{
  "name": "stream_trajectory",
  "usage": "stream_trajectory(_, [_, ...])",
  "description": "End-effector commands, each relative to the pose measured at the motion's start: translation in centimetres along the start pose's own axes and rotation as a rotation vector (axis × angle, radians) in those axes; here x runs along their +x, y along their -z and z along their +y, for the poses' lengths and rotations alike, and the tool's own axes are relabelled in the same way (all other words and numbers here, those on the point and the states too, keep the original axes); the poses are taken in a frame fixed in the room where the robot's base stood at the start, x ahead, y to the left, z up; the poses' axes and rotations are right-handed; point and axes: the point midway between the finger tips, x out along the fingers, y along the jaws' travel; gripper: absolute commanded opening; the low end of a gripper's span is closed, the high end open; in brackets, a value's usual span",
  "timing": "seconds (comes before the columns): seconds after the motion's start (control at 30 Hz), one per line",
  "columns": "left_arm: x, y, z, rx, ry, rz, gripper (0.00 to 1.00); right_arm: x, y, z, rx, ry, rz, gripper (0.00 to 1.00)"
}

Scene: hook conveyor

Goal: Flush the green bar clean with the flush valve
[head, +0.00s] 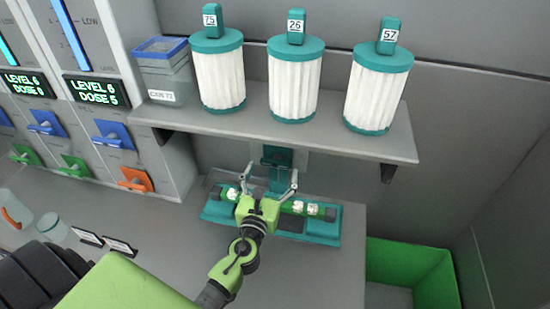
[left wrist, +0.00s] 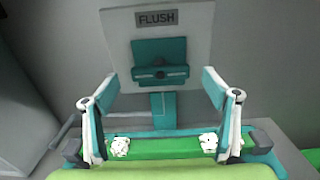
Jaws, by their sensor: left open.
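The green bar (head: 289,206) lies across a teal cradle (head: 325,229) on the counter, with white clumps on it. In the left wrist view the bar (left wrist: 165,148) shows white clumps near both sides. A teal flush valve (head: 277,157) stands behind the cradle; in the left wrist view the valve (left wrist: 160,62) sits on a panel labelled FLUSH. My left gripper (head: 268,182) is open above the cradle, its fingers spread and pointing toward the valve; no thing is between them that I can tell is held. My right gripper is not in view.
A shelf (head: 280,137) above holds several white filter cylinders with teal caps and a clear bin (head: 163,72). Dispensers with coloured levers stand at left. Jars (head: 52,228) sit at the left on the counter. A green bin (head: 412,262) is at the lower right.

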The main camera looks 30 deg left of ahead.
Motion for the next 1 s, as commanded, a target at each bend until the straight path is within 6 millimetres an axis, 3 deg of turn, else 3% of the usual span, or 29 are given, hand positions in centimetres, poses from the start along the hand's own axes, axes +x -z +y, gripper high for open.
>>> stream_trajectory(0.1, [2.2, -0.2, 0.0, -0.001, -0.001, -0.001, 0.79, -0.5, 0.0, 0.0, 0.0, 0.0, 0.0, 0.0])
stream_trajectory(0.3, [4.3, 0.0, 0.0, 0.0, 0.0, -0.001, 0.79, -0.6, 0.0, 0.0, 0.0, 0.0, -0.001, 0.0])
stream_trajectory(0.67, [4.7, 0.1, 0.0, -0.001, 0.0, 0.001, 0.79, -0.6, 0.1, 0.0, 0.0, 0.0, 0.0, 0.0])
stream_trajectory(0.8, [4.7, 0.1, 0.0, -0.001, 0.0, 0.0, 0.43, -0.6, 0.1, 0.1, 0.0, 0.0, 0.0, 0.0])
stream_trajectory(1.0, [4.7, 0.1, 0.0, -0.003, 0.0, 0.0, 0.4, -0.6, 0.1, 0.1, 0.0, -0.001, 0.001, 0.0])
